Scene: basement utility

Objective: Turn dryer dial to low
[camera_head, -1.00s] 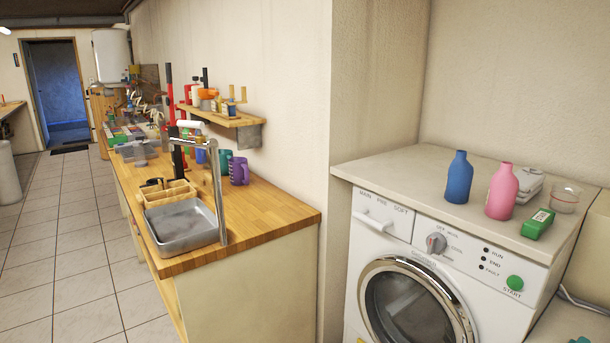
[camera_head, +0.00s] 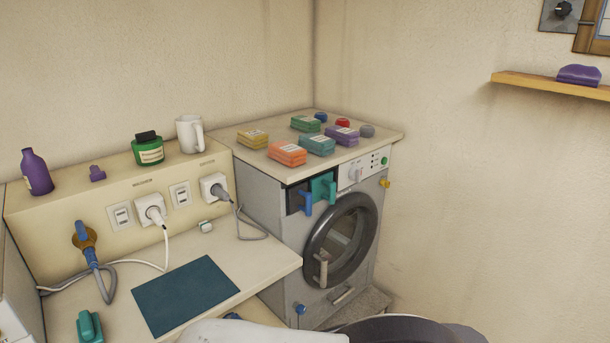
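A grey front-loading machine (camera_head: 256,190) with a round dark door (camera_head: 342,240) stands in the corner, right of centre; it looks like the dryer. Its white control panel (camera_head: 370,166) is at the top right of its front. A small pale dial (camera_head: 356,173) is on that panel, left of some tiny lights and a green button (camera_head: 385,161). The dial's setting is too small to read. My gripper is not in view. A white and dark part of my own body shows along the bottom edge, well apart from the machine.
Soap-like bars (camera_head: 287,153) lie on the machine's top. Blue and teal handles (camera_head: 323,188) stick out left of the panel. A counter with a dark mat (camera_head: 186,295), plugs and cables (camera_head: 150,208) adjoins at left. A shelf (camera_head: 550,85) hangs on the right wall.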

